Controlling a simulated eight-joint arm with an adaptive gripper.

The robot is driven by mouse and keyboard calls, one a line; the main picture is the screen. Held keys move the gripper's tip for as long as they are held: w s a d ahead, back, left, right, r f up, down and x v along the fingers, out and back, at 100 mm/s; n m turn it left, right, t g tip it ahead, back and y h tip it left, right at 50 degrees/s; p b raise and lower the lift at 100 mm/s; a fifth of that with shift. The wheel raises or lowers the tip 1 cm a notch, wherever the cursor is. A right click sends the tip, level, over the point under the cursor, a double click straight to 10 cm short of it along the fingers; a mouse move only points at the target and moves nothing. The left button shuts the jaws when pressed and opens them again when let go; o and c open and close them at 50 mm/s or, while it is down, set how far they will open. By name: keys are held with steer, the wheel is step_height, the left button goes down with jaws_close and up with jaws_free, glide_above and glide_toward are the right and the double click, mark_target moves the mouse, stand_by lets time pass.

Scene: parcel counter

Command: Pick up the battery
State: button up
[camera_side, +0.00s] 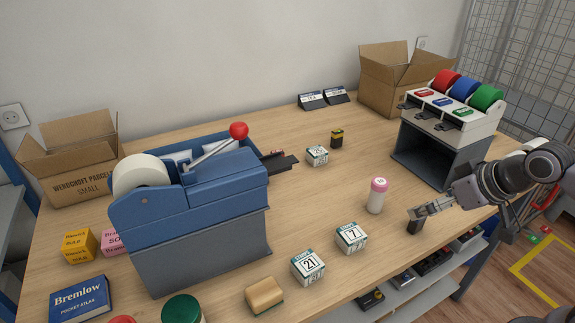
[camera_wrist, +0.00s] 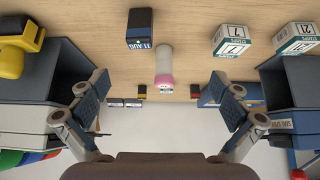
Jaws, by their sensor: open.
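The battery (camera_side: 336,138) is a small upright black block with a gold-yellow upper part. It stands toward the back of the wooden counter in the side view, right of a white number cube (camera_side: 317,155). In the wrist view it appears small and far off (camera_wrist: 142,91), beyond the pink-capped bottle. My gripper (camera_side: 432,207) is at the counter's right front, well apart from the battery. In the wrist view my gripper (camera_wrist: 158,84) has its fingers wide apart with nothing between them.
A white bottle with a pink cap (camera_side: 376,196) stands between my gripper and the battery. A dark date block (camera_wrist: 140,30) is close to my gripper. A tricolour tape dispenser (camera_side: 448,110) stands right, a blue dispenser (camera_side: 180,222) left. Cubes (camera_side: 351,238) line the front.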

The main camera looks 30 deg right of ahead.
steer(key=c, duration=0.8)
steer(key=shift+c, duration=0.2)
steer(key=w+d+r, duration=0.1)
steer(key=w+r, duration=0.6)
steer(key=w, duration=0.2)
steer(key=g, duration=0.3)
glide_above(338, 131)
steer(key=s, duration=0.4)
step_height(338, 131, down, 5)
steer(key=shift+n, duration=0.3)
steer(key=shift+x, duration=5.35)
